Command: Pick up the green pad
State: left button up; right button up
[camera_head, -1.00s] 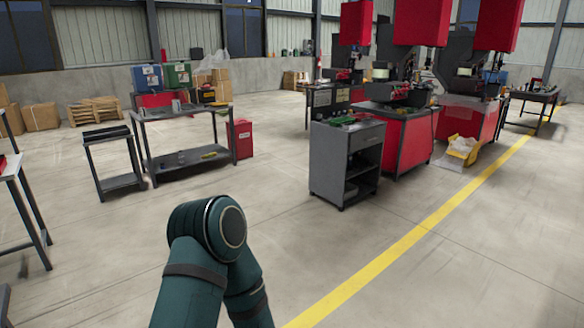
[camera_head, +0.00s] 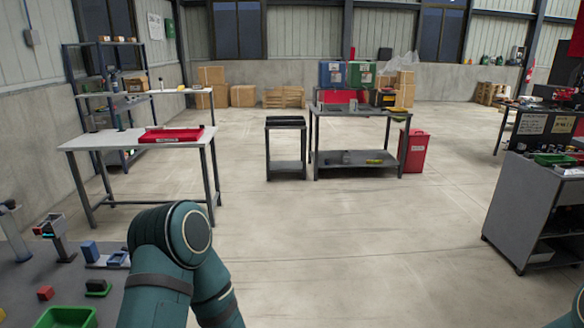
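I cannot pick out the green pad for certain. A small green and black item (camera_head: 97,288) lies on the grey table at the lower left and is too small to tell clearly. A green bin (camera_head: 66,317) is partly cut off by the bottom edge in front of it. My teal arm rises in the lower left middle, beside that table, and a bit of another teal link shows at the lower right edge. Neither gripper is in view.
A white table (camera_head: 90,142) with a red tray (camera_head: 171,135) stands beyond. A grey cabinet (camera_head: 513,205) stands at the right. The middle floor is clear.

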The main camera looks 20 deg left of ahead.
aim_at(96, 287)
jog(key=i+j+u, duration=0.15)
jog(key=i+u, duration=0.15)
jog(key=i, duration=0.35)
jog(key=i+u, duration=0.35)
jog(key=i, duration=0.3)
jog(key=i+l+u, duration=0.1)
jog(key=i, duration=0.5)
jog(key=i+l+u, duration=0.15)
jog(key=i, duration=0.5)
jog(key=u, duration=1.6)
